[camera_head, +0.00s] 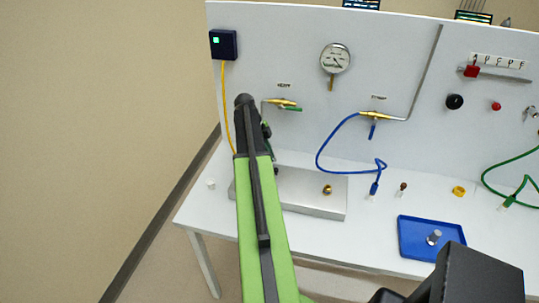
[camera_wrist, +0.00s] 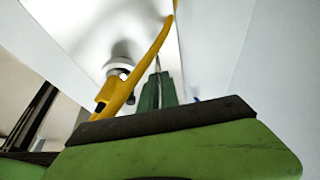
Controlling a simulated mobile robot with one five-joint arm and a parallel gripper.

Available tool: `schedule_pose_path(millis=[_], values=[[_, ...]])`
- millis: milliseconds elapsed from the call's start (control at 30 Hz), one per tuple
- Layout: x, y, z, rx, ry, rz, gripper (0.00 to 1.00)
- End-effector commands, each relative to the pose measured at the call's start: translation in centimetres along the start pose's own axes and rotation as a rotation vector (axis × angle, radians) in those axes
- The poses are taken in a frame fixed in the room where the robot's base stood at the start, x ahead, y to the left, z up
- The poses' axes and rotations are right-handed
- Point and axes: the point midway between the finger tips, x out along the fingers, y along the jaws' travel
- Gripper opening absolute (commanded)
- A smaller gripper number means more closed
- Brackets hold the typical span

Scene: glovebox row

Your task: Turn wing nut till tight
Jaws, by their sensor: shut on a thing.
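My gripper (camera_head: 273,150) is at the back left of a metal block (camera_head: 310,192), mostly hidden behind my arm. In the wrist view a green finger with a dark edge (camera_wrist: 165,122) fills the foreground. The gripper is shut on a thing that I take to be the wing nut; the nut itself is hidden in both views. A brass fitting (camera_head: 327,190) stands on the right part of the metal block, apart from my gripper. The wrist view shows a yellow cable (camera_wrist: 148,62) with a blocky yellow end just beyond the finger.
A yellow cable (camera_head: 227,105) hangs from a dark box (camera_head: 223,45) beside my arm. Brass valves, a gauge (camera_head: 335,58) and a blue hose (camera_head: 335,140) are on the white panel. A blue tray (camera_head: 415,250) lies at the right on the white bench (camera_head: 365,235).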

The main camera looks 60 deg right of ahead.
Motion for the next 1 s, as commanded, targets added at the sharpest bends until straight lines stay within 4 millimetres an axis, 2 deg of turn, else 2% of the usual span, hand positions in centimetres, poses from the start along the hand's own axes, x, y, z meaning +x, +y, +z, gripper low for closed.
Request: schedule_pose_path(millis=[233,267,400,767,867,1000], values=[[0.0,0.1,0.1,0.0,-0.003,0.003,0.0],[0.0,0.1,0.1,0.0,-0.003,0.003,0.09],[0.0,0.1,0.1,0.0,-0.002,0.002,0.27],[-0.3,0.0,0.0,-0.001,0.0,0.0,0.27],[-1.2,0.0,-0.1,-0.001,0.0,0.0,0.27],[-3.5,0.0,-0.3,-0.001,0.0,0.0,0.27]])
